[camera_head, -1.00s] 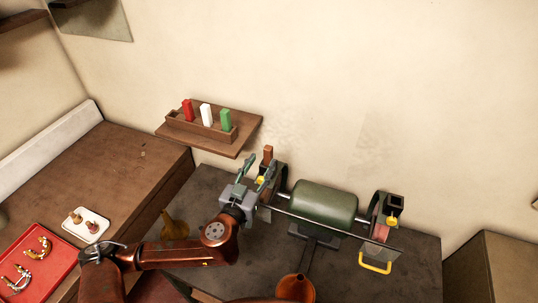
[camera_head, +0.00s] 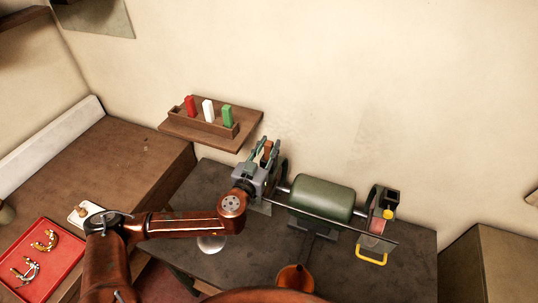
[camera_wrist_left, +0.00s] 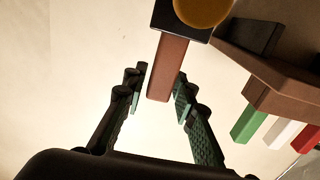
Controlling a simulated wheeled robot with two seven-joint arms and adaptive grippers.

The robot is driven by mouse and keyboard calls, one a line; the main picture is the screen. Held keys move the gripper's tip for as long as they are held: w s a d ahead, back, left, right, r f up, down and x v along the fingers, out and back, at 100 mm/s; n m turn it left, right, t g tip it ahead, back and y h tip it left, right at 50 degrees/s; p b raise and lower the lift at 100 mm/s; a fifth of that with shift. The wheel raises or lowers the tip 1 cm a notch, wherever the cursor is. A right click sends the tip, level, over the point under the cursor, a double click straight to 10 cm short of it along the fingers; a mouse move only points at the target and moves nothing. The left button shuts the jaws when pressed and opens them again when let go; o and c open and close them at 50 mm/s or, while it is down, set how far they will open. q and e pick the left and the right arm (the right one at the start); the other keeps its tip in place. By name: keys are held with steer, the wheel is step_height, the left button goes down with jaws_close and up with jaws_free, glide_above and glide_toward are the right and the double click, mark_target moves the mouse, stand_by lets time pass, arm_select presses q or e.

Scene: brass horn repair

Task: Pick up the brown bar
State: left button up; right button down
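The brown bar (camera_head: 267,149) stands upright at the left end of the green machine. In the left wrist view the brown bar (camera_wrist_left: 168,68) sticks out of a dark square holder (camera_wrist_left: 183,20). My left gripper (camera_head: 268,146) is at the bar, its fingers on either side of it. In the left wrist view the fingers of my left gripper (camera_wrist_left: 161,84) are open around the bar's free end, with a narrow gap visible beside it. My right gripper is not in view.
The green machine (camera_head: 322,198) stands on a dark table (camera_head: 385,270). A wall shelf (camera_head: 245,132) beside the gripper holds red (camera_head: 190,105), white (camera_head: 208,110) and green (camera_head: 227,116) bars. A red tray (camera_head: 62,262) lies at left.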

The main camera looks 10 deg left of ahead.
arm_select(q)
jaws_close()
